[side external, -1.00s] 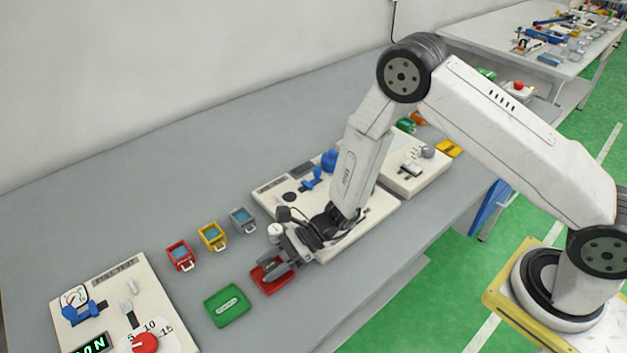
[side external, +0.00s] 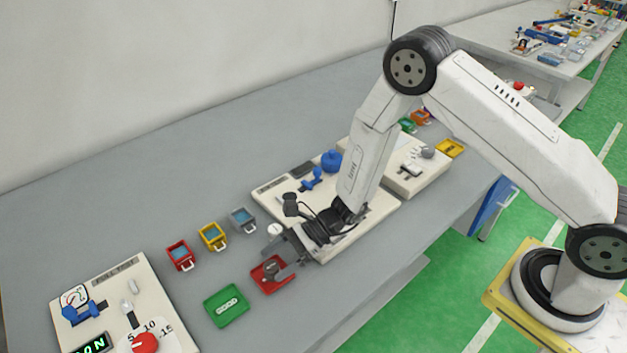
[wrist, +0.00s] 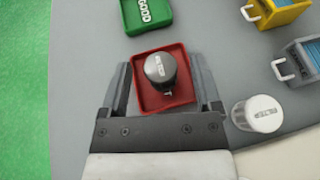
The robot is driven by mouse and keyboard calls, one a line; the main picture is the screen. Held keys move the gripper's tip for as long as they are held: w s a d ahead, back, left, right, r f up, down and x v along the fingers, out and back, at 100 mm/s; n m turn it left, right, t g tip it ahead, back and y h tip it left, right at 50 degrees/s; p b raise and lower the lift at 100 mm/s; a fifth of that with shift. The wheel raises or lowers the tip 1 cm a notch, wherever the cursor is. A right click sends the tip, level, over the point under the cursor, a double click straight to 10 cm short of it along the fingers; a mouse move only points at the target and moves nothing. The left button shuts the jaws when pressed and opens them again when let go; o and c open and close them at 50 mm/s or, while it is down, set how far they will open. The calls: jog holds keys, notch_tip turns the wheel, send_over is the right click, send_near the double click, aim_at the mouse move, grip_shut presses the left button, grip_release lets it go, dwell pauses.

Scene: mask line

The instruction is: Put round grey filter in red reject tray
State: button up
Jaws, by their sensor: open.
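The round grey filter (wrist: 158,69) sits inside the red reject tray (wrist: 178,101), label side up in the wrist view. In the side view the filter (side external: 271,269) shows dark in the red tray (side external: 268,286), partly hidden by my fingers. My gripper (wrist: 166,88) is open, with one finger on each side of the tray and a gap between the fingers and the filter. In the side view my gripper (side external: 281,265) is over the tray's right side.
A white filter (wrist: 262,113) stands on the table close to my right finger. The green GOOD tray (side external: 227,305) is next to the red tray. Small red (side external: 180,256), yellow (side external: 213,236) and grey (side external: 243,220) bins stand behind. The fuel test panel (side external: 125,300) is at left.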

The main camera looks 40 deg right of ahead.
jog(key=v, duration=1)
jog(key=shift+d, duration=0.15)
jog(key=shift+s+r, duration=0.1)
jog(key=shift+s, duration=0.05)
jog(key=shift+s+r+n+g, duration=0.3)
jog(key=shift+s+n+g, duration=0.2)
jog(key=shift+s+n, duration=0.1)
jog(key=s+d+r+n+h, duration=0.4)
jog(key=d+r+n+h, duration=0.1)
jog(key=n, duration=0.4)
jog(key=s+d+r+n+t+h, duration=0.1)
jog(key=s+d+r+n+h, duration=0.3)
jog(key=d+n+h, duration=0.4)
jog(key=shift+s+d+r+n, duration=0.3)
jog(key=shift+r+n, duration=0.2)
jog(key=shift+n, duration=0.5)
